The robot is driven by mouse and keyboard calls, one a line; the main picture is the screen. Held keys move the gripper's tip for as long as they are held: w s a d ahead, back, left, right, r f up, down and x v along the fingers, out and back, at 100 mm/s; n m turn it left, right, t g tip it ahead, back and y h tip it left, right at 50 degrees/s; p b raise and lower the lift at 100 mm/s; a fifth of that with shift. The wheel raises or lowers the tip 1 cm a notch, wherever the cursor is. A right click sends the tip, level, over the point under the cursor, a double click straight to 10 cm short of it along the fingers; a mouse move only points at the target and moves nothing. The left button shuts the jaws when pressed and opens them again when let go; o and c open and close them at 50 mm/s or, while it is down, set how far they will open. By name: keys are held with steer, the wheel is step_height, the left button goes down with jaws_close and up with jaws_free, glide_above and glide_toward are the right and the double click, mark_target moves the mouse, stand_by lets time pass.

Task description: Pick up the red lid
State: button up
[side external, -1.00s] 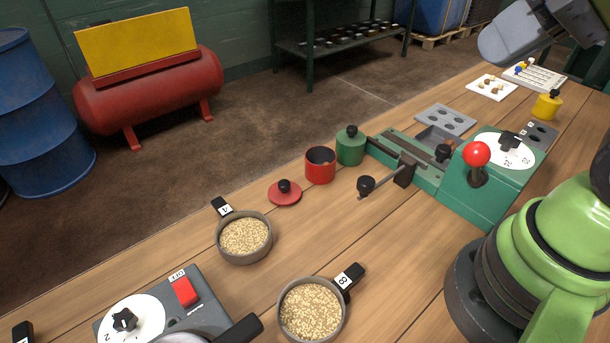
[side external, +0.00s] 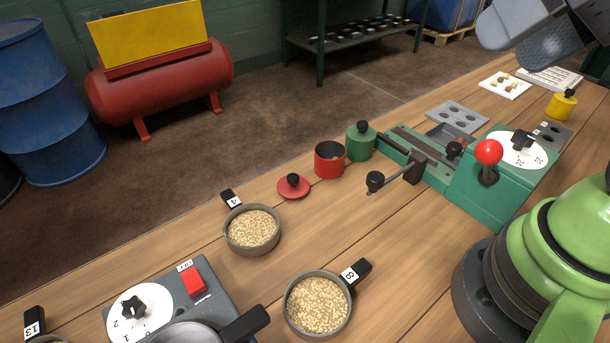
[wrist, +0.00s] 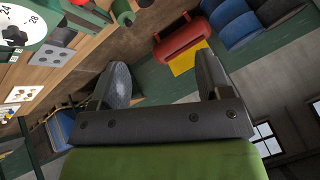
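The red lid (side external: 293,187) with a black knob lies flat on the wooden bench in the side external view. It is just left of the open red pot (side external: 329,162), apart from it. I cannot make out the lid in the wrist view. My gripper (side external: 522,42) is at the upper right of the side external view, above the bench's far end and well away from the lid. In the wrist view my gripper (wrist: 162,68) has its two fingers wide apart with nothing between them.
A green lidded pot (side external: 361,143) and a green machine with a red-ball lever (side external: 488,152) stand right of the red pot. Grain-filled pans (side external: 252,230) (side external: 318,303) sit in front. A grey dial box (side external: 165,300) is at the lower left.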

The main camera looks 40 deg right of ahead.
steer(key=shift+o, duration=0.3)
steer(key=n+g+h, duration=0.2)
steer(key=n+g, duration=0.5)
glide_above(293, 176)
step_height(293, 176, down, 25)
steer(key=shift+w+r, duration=0.15)
step_height(293, 176, down, 6)
steer(key=shift+r, duration=0.1)
steer(key=c, duration=0.7)
